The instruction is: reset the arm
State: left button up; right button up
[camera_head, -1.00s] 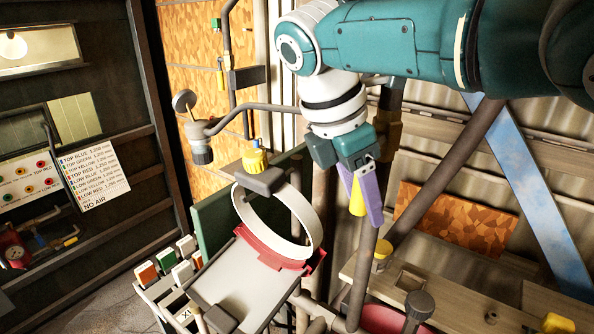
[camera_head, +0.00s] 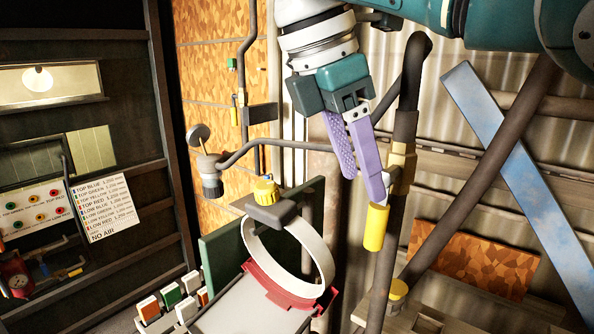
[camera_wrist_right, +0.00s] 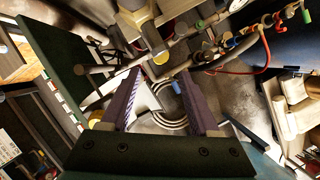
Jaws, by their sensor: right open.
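My right gripper (camera_head: 362,186) hangs down from the teal and white arm at the top centre of the head view. Its two purple fingers are apart, with nothing held between them. The right finger's tip overlaps the top of a yellow handle (camera_head: 376,227) on the upright pipe; I cannot tell whether they touch. In the right wrist view, my right gripper (camera_wrist_right: 161,76) shows both fingers spread, with grey floor and machinery beyond. My left gripper is not in view.
An open round hatch ring (camera_head: 290,262) with a yellow knob (camera_head: 265,192) stands below left. A pipe (camera_head: 275,143) with a gauge runs left of the gripper. A diagonal brown beam (camera_head: 480,165) and blue beam (camera_head: 515,180) stand at right. A label sign (camera_head: 104,208) is far left.

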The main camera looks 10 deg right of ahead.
jog(key=s+a+f+m+t+y, duration=0.1)
jog(key=s+a+f+m+y, duration=0.25)
jog(key=s+f, duration=0.45)
jog(key=s+a+f+m+y, duration=0.2)
jog(key=s+f+m, duration=0.4)
jog(key=f, duration=0.4)
jog(key=s+d+r+m+t, duration=0.1)
jog(key=s+d+m, duration=0.25)
jog(key=s, duration=0.25)
jog(key=s+d+m+t, duration=0.1)
jog(key=s+d+m, duration=0.25)
jog(key=s, duration=0.25)
notch_tip(320, 180, up, 17)
jog(key=d+p, duration=0.1)
jog(key=p, duration=1.5)
jog(key=shift+s+h, duration=0.3)
jog(key=shift+h, duration=0.15)
jog(key=shift+d, duration=0.1)
